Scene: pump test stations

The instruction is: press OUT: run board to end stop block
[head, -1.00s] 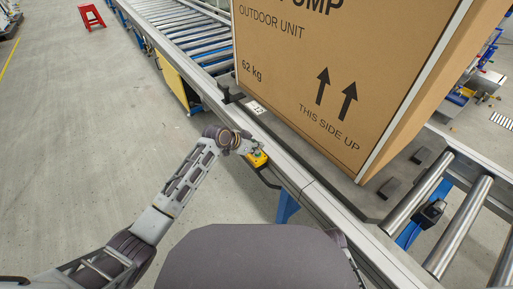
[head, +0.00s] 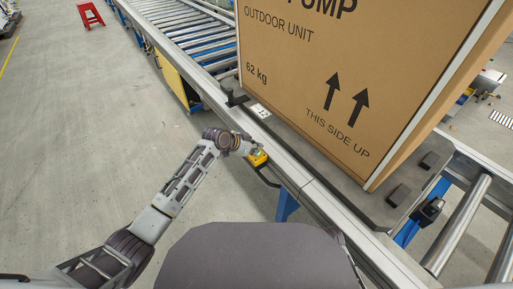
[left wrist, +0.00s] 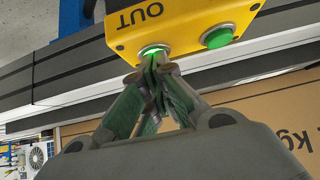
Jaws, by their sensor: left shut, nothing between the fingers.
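The yellow OUT control box (head: 260,158) hangs on the near side of the conveyor. It also shows in the left wrist view (left wrist: 185,22), with two green buttons. My left gripper (left wrist: 152,66) is shut and empty, its fingertips at the lit green button (left wrist: 153,50), seemingly touching it. In the head view my left gripper (head: 254,152) partly covers the box. The grey board (head: 378,210) carries a large cardboard carton (head: 330,85). A black block (head: 430,209), apparently the end stop, is close to the board's front end; whether they touch is unclear. My right gripper is not in view.
The conveyor's near rail (head: 310,190) runs diagonally beside my arm. Bare rollers (head: 458,225) lie past the board at the right. A red stool (head: 90,15) stands far off at the upper left. The floor at left is clear.

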